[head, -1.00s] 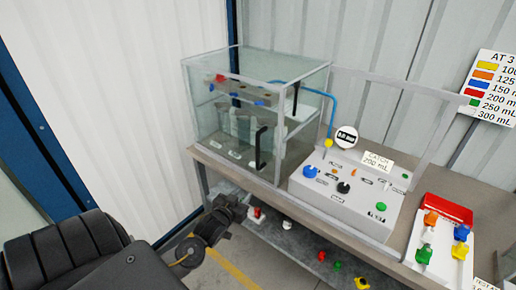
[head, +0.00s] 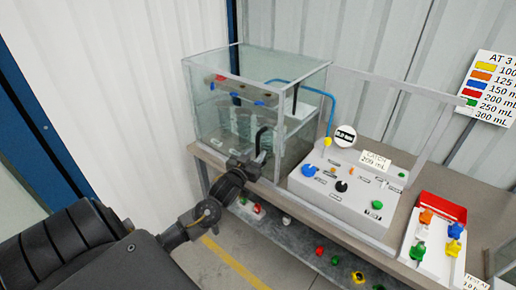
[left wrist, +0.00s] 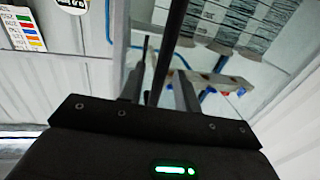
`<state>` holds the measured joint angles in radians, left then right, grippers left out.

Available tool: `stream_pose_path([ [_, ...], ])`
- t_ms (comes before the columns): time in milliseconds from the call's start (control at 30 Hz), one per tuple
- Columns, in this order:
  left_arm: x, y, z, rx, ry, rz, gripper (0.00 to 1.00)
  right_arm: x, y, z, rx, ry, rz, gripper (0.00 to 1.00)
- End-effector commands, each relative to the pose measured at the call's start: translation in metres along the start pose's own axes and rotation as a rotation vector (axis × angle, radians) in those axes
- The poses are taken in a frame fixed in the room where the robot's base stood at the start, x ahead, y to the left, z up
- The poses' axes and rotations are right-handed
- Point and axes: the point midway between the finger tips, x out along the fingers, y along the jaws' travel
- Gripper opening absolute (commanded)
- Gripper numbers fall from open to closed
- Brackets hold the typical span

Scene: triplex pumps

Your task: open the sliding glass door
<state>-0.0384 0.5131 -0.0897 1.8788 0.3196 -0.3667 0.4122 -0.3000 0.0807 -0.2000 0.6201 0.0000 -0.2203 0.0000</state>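The glass case (head: 210,115) stands at the left end of the bench. The front glass door has a black upright handle (head: 263,138), and it looks shut. My left gripper (head: 250,160) is at the lower part of this handle, in front of the glass. In the left wrist view, the two grey fingers (left wrist: 158,92) stand apart, with the dark handle bar (left wrist: 168,45) running up between them. Gaps show beside the bar, so the fingers look open around it. Whether either touches is unclear. My right gripper is not in view.
Inside the case are clear cylinders (head: 241,122) and a rail with coloured valves (head: 236,88). A white control box (head: 345,195) stands to the right, then a red tray (head: 442,208) and coloured valves. A lower shelf (head: 300,240) holds loose parts. A corrugated wall is behind.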

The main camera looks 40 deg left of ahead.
Motion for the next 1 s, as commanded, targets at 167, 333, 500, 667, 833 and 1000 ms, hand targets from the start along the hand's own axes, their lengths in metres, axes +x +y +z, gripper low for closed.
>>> stream_pose_path([
  [167,0.019,0.000,-0.001,0.000,0.000,-0.001,0.32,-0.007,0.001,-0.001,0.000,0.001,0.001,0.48],
  [333,0.023,0.000,0.001,0.000,0.000,0.000,0.32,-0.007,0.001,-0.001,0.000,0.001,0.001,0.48],
  [500,0.023,0.000,0.001,0.000,0.000,0.000,0.32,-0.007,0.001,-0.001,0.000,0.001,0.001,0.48],
  [667,0.023,0.000,0.001,0.000,0.000,0.000,0.15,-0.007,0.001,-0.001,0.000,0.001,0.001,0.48],
  [833,0.023,0.000,0.001,0.000,0.000,0.000,0.00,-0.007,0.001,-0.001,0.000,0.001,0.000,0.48],
  [1000,0.023,0.000,0.001,0.000,0.000,0.000,0.00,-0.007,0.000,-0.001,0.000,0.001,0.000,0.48],
])
